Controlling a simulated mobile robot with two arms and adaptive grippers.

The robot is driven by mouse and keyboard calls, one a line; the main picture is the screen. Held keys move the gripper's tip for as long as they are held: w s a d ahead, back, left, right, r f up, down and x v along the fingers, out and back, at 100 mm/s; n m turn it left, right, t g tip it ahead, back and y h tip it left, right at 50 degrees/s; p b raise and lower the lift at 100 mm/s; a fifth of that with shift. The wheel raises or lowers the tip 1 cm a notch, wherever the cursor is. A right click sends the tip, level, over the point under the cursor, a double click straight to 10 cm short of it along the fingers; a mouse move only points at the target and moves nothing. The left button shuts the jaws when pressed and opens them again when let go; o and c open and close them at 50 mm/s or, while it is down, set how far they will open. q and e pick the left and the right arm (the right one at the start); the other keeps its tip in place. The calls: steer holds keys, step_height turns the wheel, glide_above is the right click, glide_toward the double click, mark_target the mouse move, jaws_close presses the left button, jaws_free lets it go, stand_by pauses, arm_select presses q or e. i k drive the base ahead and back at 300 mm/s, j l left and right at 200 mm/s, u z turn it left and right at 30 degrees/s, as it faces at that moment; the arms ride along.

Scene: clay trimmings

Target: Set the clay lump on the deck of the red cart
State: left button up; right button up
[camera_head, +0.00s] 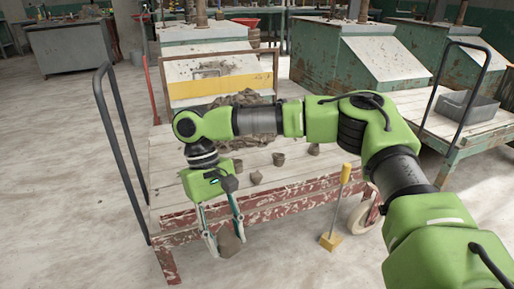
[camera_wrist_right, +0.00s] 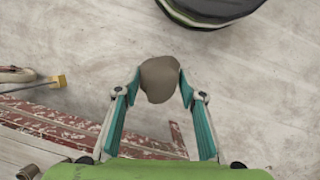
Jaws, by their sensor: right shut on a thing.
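A grey-brown clay lump (camera_head: 229,243) is held between the fingertips of my right gripper (camera_head: 226,236). In the right wrist view the gripper (camera_wrist_right: 160,84) is shut on the lump (camera_wrist_right: 159,79), with one fingertip on each side and bare floor behind it. The red cart (camera_head: 272,206) has a pale plank deck (camera_head: 290,174) and worn red edges. In the head view the gripper and lump hang in front of the cart's near edge, lower in the picture than the deck. The cart's red edge (camera_wrist_right: 60,122) also shows in the right wrist view. My left gripper is not in view.
A heap of clay (camera_head: 240,102) and several small clay pieces (camera_head: 279,159) lie on the deck. A yellow-handled tool (camera_head: 338,205) stands by the cart's front edge. A black handle (camera_head: 117,140) rises at the left end. The deck's front left is mostly bare.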

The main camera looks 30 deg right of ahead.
mark_target(306, 175)
steer(key=i+l+z, duration=0.25)
steer(key=z, duration=0.25)
steer(key=i+l+z, duration=0.15)
steer(key=i+z, duration=0.15)
steer(key=z, duration=0.15)
steer(key=i+l+z, duration=0.1)
steer(key=i, duration=0.4)
steer(key=i+l, duration=0.1)
steer(key=i, duration=0.45)
steer(key=z, duration=0.05)
